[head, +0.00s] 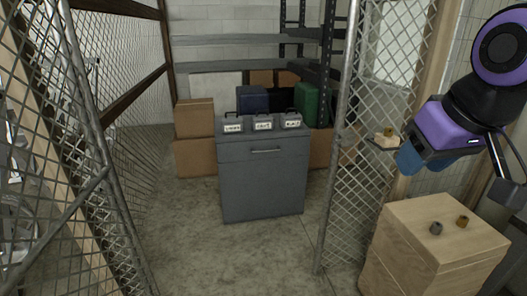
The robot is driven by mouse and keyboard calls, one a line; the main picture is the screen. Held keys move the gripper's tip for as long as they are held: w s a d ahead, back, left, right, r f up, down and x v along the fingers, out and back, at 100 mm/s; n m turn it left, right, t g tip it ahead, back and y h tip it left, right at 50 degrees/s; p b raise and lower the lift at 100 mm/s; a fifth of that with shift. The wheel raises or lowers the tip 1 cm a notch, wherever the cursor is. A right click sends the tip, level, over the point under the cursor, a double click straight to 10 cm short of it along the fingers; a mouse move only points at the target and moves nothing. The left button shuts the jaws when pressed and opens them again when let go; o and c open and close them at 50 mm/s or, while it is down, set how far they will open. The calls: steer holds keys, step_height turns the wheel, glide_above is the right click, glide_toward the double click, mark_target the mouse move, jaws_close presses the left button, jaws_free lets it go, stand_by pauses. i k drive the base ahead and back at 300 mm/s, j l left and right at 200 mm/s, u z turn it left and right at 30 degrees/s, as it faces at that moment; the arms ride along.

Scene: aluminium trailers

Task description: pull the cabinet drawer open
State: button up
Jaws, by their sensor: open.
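The grey cabinet (263,188) stands upright on the concrete floor beyond the mesh opening, its front facing me. The drawer looks flush with the cabinet. My gripper (408,163) is at the right, in front of the mesh panel and well apart from the cabinet. It is open, with nothing seen between its fingers; its tips are partly hard to make out.
Three labelled padlock-like items (263,124) stand on the cabinet top. Cardboard boxes (194,137) are behind it. Mesh panels flank the opening, with a metal post (336,150) at right. A wooden crate (402,246) bearing two small items is front right. The floor before the cabinet is clear.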

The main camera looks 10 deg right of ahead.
mark_target(240, 150)
steer(key=i+j, duration=0.2)
steer(key=i, duration=0.35)
steer(key=i+j, duration=0.2)
steer(key=i, duration=0.3)
steer(key=i+j, duration=0.15)
steer(key=i, duration=0.4)
steer(key=i+j, duration=0.2)
steer(key=i, duration=0.35)
steer(key=i+j, duration=0.2)
steer(key=i, duration=0.3)
steer(key=l+z, duration=0.05)
